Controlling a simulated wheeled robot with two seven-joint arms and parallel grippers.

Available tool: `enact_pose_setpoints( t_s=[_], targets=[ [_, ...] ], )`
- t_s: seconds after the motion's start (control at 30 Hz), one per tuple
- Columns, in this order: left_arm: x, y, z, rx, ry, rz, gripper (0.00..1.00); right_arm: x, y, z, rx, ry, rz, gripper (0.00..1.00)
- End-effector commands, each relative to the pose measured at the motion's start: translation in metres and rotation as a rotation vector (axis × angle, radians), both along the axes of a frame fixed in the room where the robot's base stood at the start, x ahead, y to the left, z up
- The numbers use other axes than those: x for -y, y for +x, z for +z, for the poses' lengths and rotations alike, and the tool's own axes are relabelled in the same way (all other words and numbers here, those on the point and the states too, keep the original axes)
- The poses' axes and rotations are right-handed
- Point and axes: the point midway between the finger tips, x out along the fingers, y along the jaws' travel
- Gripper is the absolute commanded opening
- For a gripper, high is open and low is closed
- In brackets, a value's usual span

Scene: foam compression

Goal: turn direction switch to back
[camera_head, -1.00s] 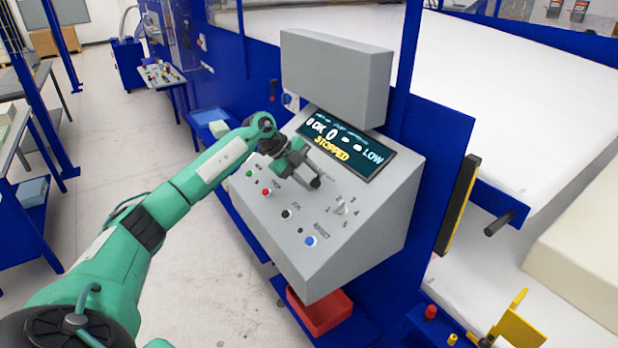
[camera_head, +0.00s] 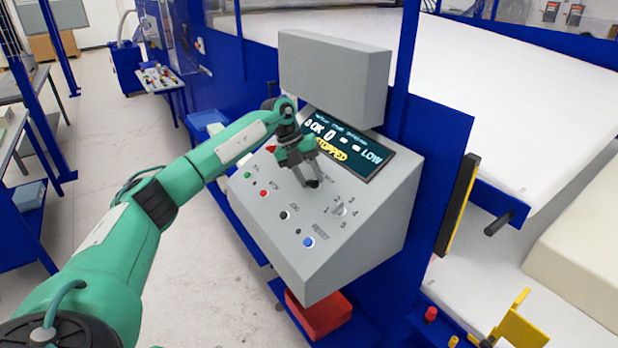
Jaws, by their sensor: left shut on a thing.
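The sloped grey control panel (camera_head: 370,225) stands in the middle of the head view, with a dark screen (camera_head: 352,150) reading "STOPPED" and "LOW". My left gripper (camera_head: 309,183) reaches over the panel's upper middle, its fingers down at the face just below the screen. It is shut on what appears to be the direction switch, which the fingers hide, so its setting cannot be read. My right gripper is not in view.
The panel also carries a green button (camera_head: 247,175), a red button (camera_head: 264,193), a black button (camera_head: 284,215), a blue button (camera_head: 308,242) and a numbered dial (camera_head: 340,209). A grey box (camera_head: 335,78) overhangs the screen. A red bin (camera_head: 320,313) sits below.

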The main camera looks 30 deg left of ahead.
Motion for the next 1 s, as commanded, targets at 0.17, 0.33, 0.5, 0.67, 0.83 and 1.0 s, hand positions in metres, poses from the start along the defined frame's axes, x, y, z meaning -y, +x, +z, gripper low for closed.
enact_pose_setpoints(
  t_s=[0.17, 0.33, 0.5, 0.67, 0.83, 1.0],
  targets=[
    [0.0005, 0.0002, -0.0001, 0.01, 0.025, -0.044, 0.12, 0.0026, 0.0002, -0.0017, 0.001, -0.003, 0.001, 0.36],
    [0.0006, 0.0002, -0.0005, 0.013, 0.036, -0.063, 0.12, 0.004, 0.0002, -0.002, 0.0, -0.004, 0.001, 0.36],
    [0.0006, 0.0, -0.0006, 0.014, 0.038, -0.066, 0.12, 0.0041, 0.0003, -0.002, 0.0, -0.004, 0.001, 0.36],
    [0.0007, 0.0, -0.0006, 0.014, 0.038, -0.066, 0.12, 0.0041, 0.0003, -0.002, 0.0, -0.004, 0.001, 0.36],
    [0.0008, 0.0, -0.0005, 0.014, 0.037, -0.066, 0.56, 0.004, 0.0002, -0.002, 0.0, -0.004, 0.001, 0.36],
    [0.0007, 0.0001, -0.0003, 0.014, 0.037, -0.065, 0.56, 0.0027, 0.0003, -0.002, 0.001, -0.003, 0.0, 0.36]
  ],
)
